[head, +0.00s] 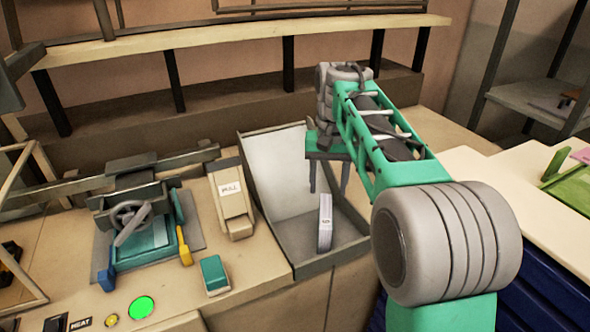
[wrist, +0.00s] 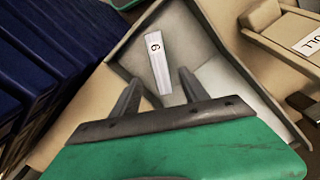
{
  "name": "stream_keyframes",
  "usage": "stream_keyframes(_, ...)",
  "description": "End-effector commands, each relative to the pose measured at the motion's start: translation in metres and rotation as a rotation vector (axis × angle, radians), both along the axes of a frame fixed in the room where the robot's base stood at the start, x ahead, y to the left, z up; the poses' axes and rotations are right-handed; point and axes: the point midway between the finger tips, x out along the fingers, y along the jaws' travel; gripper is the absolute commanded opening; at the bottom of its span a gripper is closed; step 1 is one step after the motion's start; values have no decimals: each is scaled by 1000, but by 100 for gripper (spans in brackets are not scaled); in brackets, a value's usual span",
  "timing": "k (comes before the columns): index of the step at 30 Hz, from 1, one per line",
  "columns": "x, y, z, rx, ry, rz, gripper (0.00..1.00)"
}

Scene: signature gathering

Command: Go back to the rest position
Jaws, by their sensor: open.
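My gripper (head: 328,177) hangs over the grey tray in the head view, at the end of my green arm. Its two dark fingers are apart with nothing between them. In the wrist view my gripper (wrist: 160,88) points toward the tray (wrist: 215,40). A small white and grey block (head: 325,222) stands in the tray (head: 290,258), below the gripper and apart from it. In the wrist view the block (wrist: 158,62) shows a "6" on its face and lies just beyond the fingertips.
Left of the tray are a beige lever marked "PULL" (head: 232,198), a teal press (head: 140,235), a teal button (head: 214,274) and a lit green button (head: 141,307). A shelf (head: 230,36) runs behind. A white-topped blue cabinet (head: 530,215) stands at right.

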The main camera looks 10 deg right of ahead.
Motion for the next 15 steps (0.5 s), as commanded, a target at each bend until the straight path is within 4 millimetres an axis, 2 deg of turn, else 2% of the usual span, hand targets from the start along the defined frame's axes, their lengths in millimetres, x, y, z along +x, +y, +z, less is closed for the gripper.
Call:
stream_keyframes(2,-14,0,2,-1,-22,14,52)
stream_keyframes(4,-36,1,-1,-1,-58,40,52)
stream_keyframes(7,-79,2,-13,-6,-131,89,52)
stream_keyframes(12,-153,2,-58,-22,-247,173,52)
stream_keyframes(15,-181,2,-84,-31,-294,207,52)
